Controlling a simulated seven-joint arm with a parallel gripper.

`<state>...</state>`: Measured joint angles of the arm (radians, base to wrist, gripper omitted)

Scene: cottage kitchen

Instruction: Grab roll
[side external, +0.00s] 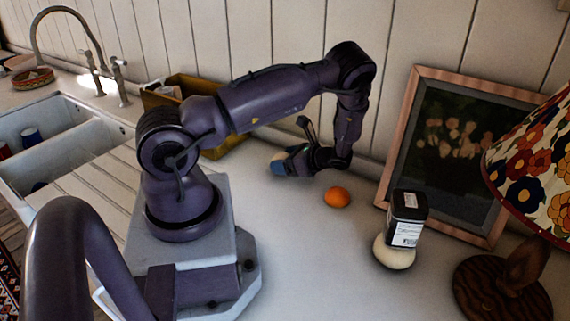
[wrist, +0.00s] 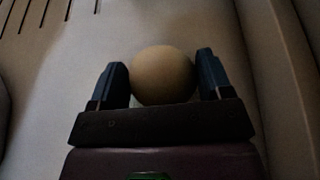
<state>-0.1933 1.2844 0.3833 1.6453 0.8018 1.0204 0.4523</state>
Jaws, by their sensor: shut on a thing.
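In the wrist view a pale tan, rounded roll (wrist: 163,75) sits between the two blue fingers of my gripper (wrist: 163,84), which is shut on it. In the side external view my gripper (side external: 280,165) is low over the white counter near the back wall, and only a small pale part of the roll shows at its fingertips. I cannot tell whether the roll touches the counter.
An orange (side external: 337,197) lies on the counter right of my gripper. A framed picture (side external: 398,130) leans on the wall, a lamp (side external: 505,285) stands right, and a yellow box (side external: 207,88) stands behind.

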